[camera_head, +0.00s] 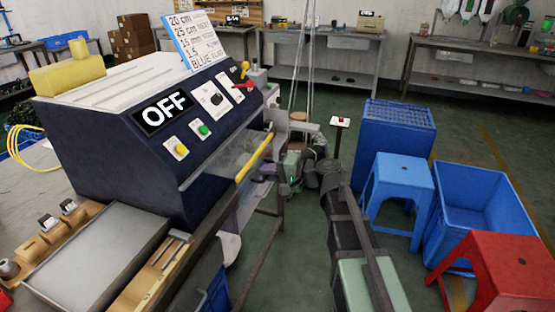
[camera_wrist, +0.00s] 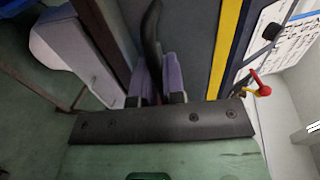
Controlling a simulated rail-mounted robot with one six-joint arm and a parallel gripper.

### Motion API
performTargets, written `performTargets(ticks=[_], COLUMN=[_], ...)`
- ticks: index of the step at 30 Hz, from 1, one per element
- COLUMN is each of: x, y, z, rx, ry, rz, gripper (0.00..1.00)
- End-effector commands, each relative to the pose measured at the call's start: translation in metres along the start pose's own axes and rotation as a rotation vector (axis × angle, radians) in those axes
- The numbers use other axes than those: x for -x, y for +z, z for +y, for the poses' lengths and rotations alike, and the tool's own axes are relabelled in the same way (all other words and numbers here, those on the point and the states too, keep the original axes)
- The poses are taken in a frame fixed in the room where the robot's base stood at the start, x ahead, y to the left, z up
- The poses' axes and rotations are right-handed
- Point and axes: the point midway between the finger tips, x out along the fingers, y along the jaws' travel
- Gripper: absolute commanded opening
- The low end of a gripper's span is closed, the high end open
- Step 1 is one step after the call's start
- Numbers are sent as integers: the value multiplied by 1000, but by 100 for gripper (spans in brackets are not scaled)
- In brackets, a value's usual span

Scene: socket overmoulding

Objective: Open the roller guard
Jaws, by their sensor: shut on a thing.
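The machine (camera_head: 130,150) stands at the left of the head view with a lit OFF sign. On its front is a grey guard panel (camera_head: 215,165) with a yellow bar (camera_head: 254,158) along its edge. In the wrist view, the grey panel (camera_wrist: 190,40) and the yellow bar (camera_wrist: 226,45) lie just right of the fingers. My gripper (camera_wrist: 157,80) has purple fingers, shut on a dark curved handle (camera_wrist: 152,30) beside the panel. In the head view, my gripper is small at the machine's right end, and its grip is partly hidden.
A red-knobbed lever (camera_wrist: 262,86) is right of my gripper in the wrist view. Blue crates (camera_head: 397,130), a blue stool (camera_head: 398,180) and a red stool (camera_head: 495,270) stand to the right. A grey tray (camera_head: 95,255) is at front left. Green floor lies open behind.

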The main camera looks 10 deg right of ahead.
Motion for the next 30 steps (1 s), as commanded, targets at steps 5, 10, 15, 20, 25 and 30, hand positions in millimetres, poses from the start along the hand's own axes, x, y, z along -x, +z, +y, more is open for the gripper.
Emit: performTargets(ticks=[5, 10, 15, 20, 25, 30], x=[1, 0, 0, 0, 0, 0], y=[28, 36, 36, 36, 36, 36], z=[0, 0, 0, 0, 0, 0], rx=[0, 0, 0, 0, 0, 0], ry=[0, 0, 0, 0, 0, 0], rz=[0, 0, 0, 0, 0, 0], gripper=[0, 0, 0, 0, 34, 34])
